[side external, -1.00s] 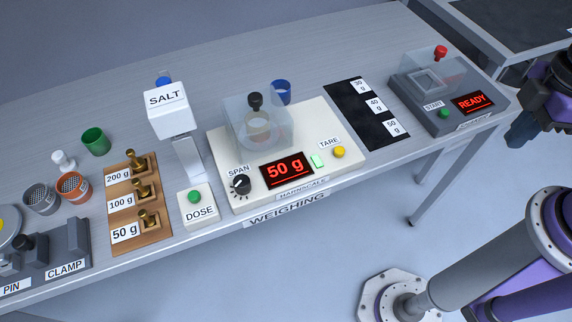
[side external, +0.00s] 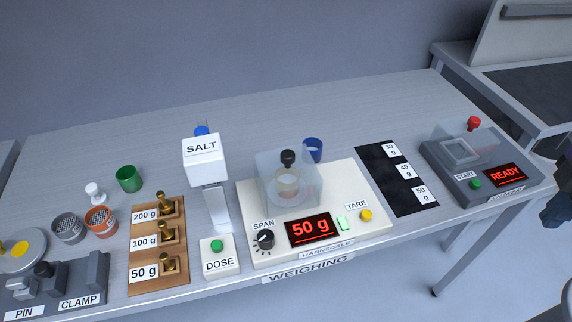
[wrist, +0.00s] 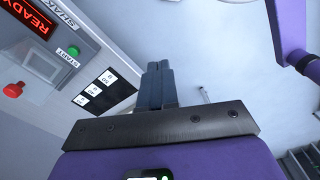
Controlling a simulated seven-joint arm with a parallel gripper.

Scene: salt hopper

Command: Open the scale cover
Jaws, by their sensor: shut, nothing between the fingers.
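The scale (side external: 375,235) is a cream unit in the middle of the bench in the side external view, with a red display (side external: 311,230) reading 50 g. Its clear cover (side external: 308,178) is a box with a black knob (side external: 288,157) on top. The cover sits down over the pan, and a pale round thing shows through it. My gripper (wrist: 158,85) is shut and empty in the wrist view. In the side external view only a dark part of it (side external: 558,207) shows at the right edge, well right of the scale and apart from it.
The salt hopper (side external: 206,160) stands just left of the scale, with a DOSE button (side external: 217,246) in front. A blue cup (side external: 313,150) is behind the cover. A black mat (side external: 388,170) and the shaker unit (side external: 436,158) stand to the right. The bench behind is clear.

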